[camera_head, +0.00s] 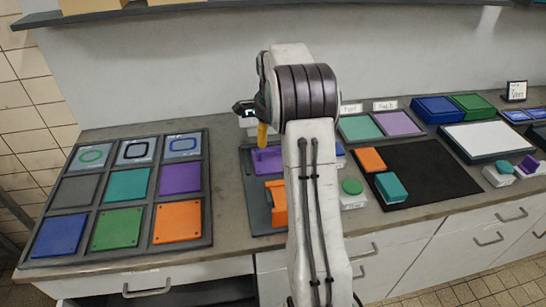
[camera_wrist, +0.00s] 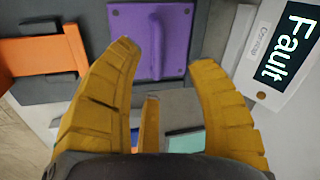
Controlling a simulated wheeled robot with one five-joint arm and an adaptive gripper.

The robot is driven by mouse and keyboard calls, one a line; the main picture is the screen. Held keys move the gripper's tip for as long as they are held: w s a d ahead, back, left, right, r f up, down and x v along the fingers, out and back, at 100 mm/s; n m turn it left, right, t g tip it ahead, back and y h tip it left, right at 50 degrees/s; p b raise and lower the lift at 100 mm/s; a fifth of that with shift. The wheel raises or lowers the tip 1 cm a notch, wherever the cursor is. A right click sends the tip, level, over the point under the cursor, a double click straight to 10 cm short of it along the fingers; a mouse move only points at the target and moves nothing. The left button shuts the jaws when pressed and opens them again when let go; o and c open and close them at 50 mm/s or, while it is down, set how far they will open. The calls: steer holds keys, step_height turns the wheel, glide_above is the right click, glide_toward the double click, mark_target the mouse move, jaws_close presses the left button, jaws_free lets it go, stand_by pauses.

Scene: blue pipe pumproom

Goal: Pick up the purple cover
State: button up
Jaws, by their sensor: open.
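A purple cover with a raised handle (camera_wrist: 177,50) lies on a grey base in the wrist view, just beyond my fingertips. In the head view it (camera_head: 266,161) sits on the grey panel, partly hidden by my arm. My gripper (camera_wrist: 163,58) is open and empty, with its yellow fingers spread on either side of the handle in the picture. In the head view a yellow finger (camera_head: 262,136) shows above the cover. I cannot tell the exact height between them.
An orange part (camera_wrist: 38,53) in a black bracket is left of the cover. A "Fault" display (camera_wrist: 287,50) is at the right. A tray of coloured plates (camera_head: 125,262) stands left on the counter. A black mat (camera_head: 430,175) with orange and teal blocks is at the right.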

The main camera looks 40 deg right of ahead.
mark_target(272, 151)
steer(key=shift+w+d+f+m+p, duration=0.1)
steer(key=shift+f+m+p, duration=0.65)
steer(key=shift+f+m, duration=0.7)
steer(key=p+x, duration=0.2)
steer(key=p, duration=0.1)
steer(key=shift+s+m, duration=0.25)
steer(key=shift+s, duration=0.1)
steer(key=shift+p+x, duration=1.05)
steer(key=shift+x, duration=0.3)
steer(key=shift+c, duration=0.2)
jaws_close()
